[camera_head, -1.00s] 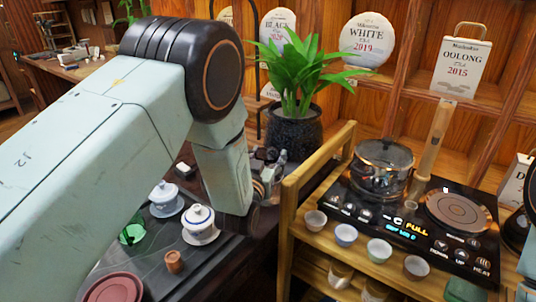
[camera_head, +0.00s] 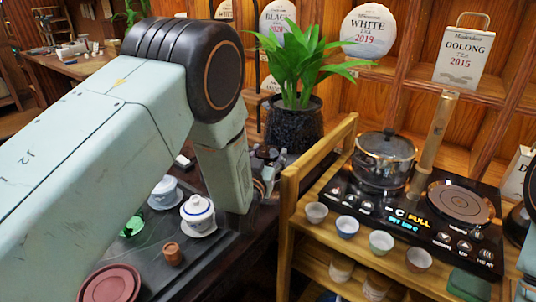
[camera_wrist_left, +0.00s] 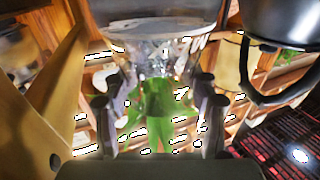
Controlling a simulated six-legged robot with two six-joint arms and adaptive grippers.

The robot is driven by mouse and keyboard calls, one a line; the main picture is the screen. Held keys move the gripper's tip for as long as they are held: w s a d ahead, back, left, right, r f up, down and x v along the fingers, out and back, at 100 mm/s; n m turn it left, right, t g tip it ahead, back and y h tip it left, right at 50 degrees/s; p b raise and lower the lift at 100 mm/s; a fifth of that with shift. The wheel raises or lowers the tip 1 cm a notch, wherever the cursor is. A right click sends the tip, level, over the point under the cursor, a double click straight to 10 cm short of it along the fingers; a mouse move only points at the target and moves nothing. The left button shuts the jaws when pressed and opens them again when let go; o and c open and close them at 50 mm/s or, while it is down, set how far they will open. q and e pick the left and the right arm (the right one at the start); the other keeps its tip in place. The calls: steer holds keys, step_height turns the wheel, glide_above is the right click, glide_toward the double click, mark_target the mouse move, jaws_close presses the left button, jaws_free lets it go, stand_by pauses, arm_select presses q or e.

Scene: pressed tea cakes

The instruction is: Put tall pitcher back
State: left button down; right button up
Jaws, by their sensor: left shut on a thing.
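My left gripper (camera_head: 268,172) shows only partly in the head view, beside and behind my arm link, between the dark tea table and the wooden stand. In the left wrist view, its two fingers (camera_wrist_left: 162,112) are closed on the sides of a clear glass vessel, which looks like the tall pitcher (camera_wrist_left: 150,52). Its rim is near the top of that view, and green shows behind or through the glass. I cannot make out the pitcher in the head view. My right gripper is not in view.
The wooden stand (camera_head: 290,205) holds a hot plate with a glass pot (camera_head: 384,160) and a row of small cups (camera_head: 347,226). A potted plant (camera_head: 293,125) stands behind. Lidded cups (camera_head: 197,213) and a reddish dish (camera_head: 110,285) lie on the dark table (camera_head: 225,265).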

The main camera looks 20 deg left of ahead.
arm_select(q)
steer(key=shift+w+f, duration=0.1)
steer(key=shift+f, duration=0.15)
steer(key=c, duration=0.7)
jaws_free()
steer(key=o, duration=0.3)
steer(key=shift+o, duration=0.3)
steer(key=shift+f, duration=0.1)
step_height(320, 180, up, 10)
